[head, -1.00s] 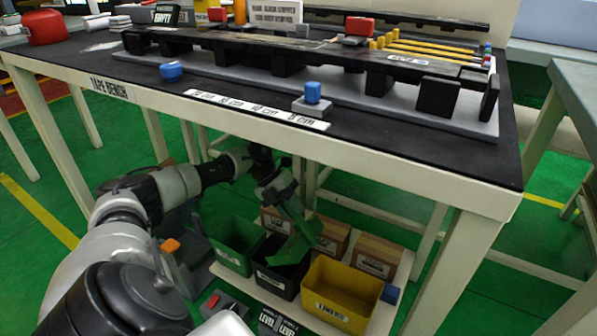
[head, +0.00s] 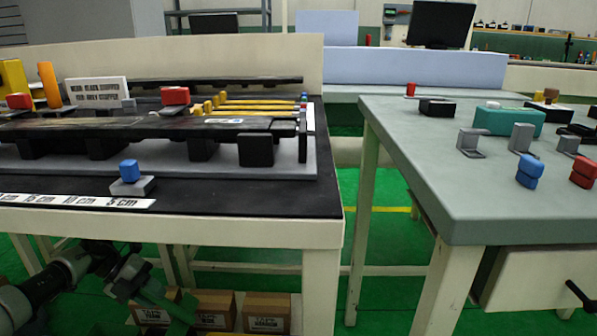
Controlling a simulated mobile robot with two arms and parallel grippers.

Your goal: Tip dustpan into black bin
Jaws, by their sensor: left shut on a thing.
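My left gripper (head: 128,284) is low at the left of the head view, below the front edge of the tape bench. It is shut on the green dustpan (head: 166,303), which hangs tilted down to the right from it. The dustpan's lower end is near the bottom edge of the picture, and I cannot see whether anything lies in it. The black bin cannot be made out in the present view. My right gripper is not in view.
The tape bench (head: 240,195) stands above my left arm, its legs close by. Several cardboard boxes (head: 266,312) sit under it. A grey table (head: 440,190) with small clips and blocks stands at the right. Green floor shows between the two.

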